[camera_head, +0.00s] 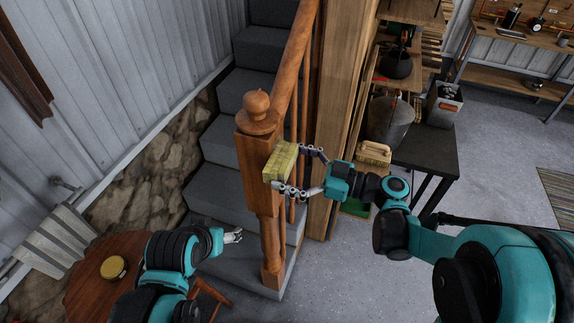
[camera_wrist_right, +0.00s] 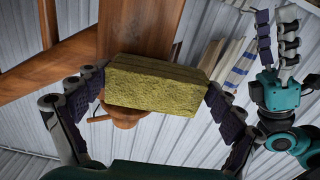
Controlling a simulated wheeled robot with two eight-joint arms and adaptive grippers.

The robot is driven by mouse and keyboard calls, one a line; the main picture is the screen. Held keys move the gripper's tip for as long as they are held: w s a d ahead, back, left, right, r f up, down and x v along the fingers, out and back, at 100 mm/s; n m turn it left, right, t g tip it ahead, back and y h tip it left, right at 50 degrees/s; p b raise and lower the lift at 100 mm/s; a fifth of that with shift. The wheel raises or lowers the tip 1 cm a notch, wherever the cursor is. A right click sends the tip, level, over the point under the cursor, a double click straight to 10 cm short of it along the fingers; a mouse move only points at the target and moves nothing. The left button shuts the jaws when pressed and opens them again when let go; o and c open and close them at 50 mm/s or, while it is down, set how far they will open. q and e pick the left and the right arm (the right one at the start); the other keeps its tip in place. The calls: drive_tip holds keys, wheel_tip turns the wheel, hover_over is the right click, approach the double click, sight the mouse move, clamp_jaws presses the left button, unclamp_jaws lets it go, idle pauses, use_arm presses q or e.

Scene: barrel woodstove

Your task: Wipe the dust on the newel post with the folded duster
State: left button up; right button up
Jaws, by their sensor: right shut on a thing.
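The wooden newel post (camera_head: 262,195) with a round ball cap stands at the foot of the stairs. My right gripper (camera_head: 290,168) is shut on the folded duster (camera_head: 281,161), a thick yellow-green block. The duster is at the right face of the post's upper square part; whether it touches is not clear. In the right wrist view the duster (camera_wrist_right: 156,85) spans between both fingers, in front of the post (camera_wrist_right: 140,28). No dust can be made out. My left gripper (camera_head: 233,236) is open and empty, low and left of the post; it also shows in the wrist view (camera_wrist_right: 275,45).
A sloping handrail (camera_head: 297,45) and balusters run up from the post beside grey stairs (camera_head: 220,145). A round wooden table (camera_head: 90,285) with a yellow tin (camera_head: 114,267) stands lower left. A dark table (camera_head: 428,150) and shelves stand right.

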drive_tip(key=shift+w+d, duration=0.2)
drive_tip(key=shift+w, duration=0.45)
drive_tip(key=shift+w+d+b, duration=0.2)
drive_tip(key=shift+w+d, duration=0.1)
drive_tip(key=shift+w, duration=0.7)
drive_tip(key=shift+w+d+b, duration=0.25)
drive_tip(key=shift+w+d, duration=0.1)
drive_tip(key=shift+w, duration=0.7)
drive_tip(key=shift+w+d+b, duration=0.2)
drive_tip(key=shift+w+d, duration=0.1)
drive_tip(key=shift+w, duration=0.7)
drive_tip(key=v, duration=0.6)
drive_tip(key=v, duration=0.3)
